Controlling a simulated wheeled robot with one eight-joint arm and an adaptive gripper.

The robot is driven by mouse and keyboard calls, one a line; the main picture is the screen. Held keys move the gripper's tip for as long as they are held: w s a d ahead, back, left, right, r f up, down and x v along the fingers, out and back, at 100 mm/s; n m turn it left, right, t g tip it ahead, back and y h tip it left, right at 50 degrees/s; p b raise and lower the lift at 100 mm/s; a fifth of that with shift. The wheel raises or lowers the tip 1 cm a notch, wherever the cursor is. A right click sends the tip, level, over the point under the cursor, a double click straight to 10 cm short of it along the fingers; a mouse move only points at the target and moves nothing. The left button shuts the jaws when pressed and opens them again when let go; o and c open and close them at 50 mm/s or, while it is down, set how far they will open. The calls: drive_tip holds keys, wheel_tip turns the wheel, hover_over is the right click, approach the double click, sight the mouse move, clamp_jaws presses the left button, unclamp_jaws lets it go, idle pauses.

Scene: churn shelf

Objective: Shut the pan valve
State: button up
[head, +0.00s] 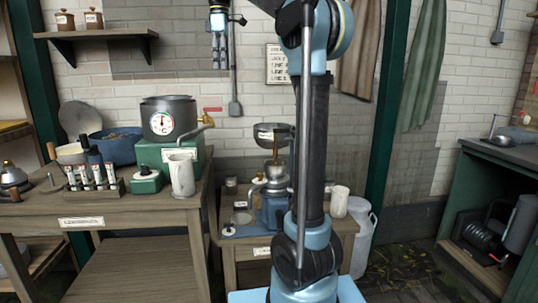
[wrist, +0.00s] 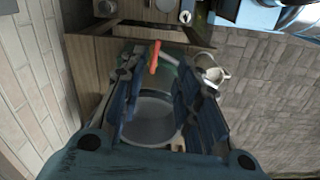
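The pan (head: 160,120) is a dark metal pot with a round dial, standing on a green box-shaped stand (head: 152,154) on the left bench. Its valve (head: 204,122) is a brass tap on the pan's right side. A red lever (head: 213,109) on the tap points roughly sideways to the right. In the wrist view the red lever (wrist: 154,57) shows beyond the round pan (wrist: 152,120). My gripper (head: 219,65) hangs fingers down, above and right of the pan, apart from the lever. In the wrist view its fingers (wrist: 158,75) are spread and empty.
A pale jug (head: 181,176) stands below the tap. A blue bowl (head: 117,147) and a vial rack (head: 94,189) are left of the stand. A separator with a metal bowl (head: 266,132) stands on the lower right table. A wall shelf (head: 97,35) is at upper left.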

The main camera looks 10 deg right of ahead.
drive_tip(key=s+d+f+m, duration=0.3)
drive_tip(key=s+f, duration=0.3)
drive_tip(key=f, duration=0.3)
drive_tip(key=s+d+f+m+t, duration=0.1)
drive_tip(key=s+d+f+m, duration=0.3)
drive_tip(key=f, duration=0.6)
drive_tip(key=s+d+f+m, duration=0.3)
drive_tip(key=s+d+f, duration=0.4)
drive_tip(key=f, duration=0.3)
drive_tip(key=shift+s+d+f+m, duration=0.2)
drive_tip(key=shift+s+m, duration=0.1)
drive_tip(key=shift+s, duration=0.4)
drive_tip(key=w+a+r+n, duration=0.4)
drive_tip(key=w+a+r, duration=0.2)
drive_tip(key=r, duration=0.5)
drive_tip(key=w+a+r+n+g, duration=0.1)
drive_tip(key=w+a+r+n, duration=0.2)
drive_tip(key=w+a+r, duration=0.5)
drive_tip(key=w+a+r+n, duration=0.3)
drive_tip(key=w+r+n, duration=0.15)
drive_tip(key=r, duration=0.85)
drive_tip(key=shift+m, duration=0.45)
drive_tip(key=f, duration=1.2)
drive_tip(key=w+f, duration=0.1)
drive_tip(key=f, duration=0.4)
drive_tip(key=shift+f, duration=0.4)
clamp_jaws()
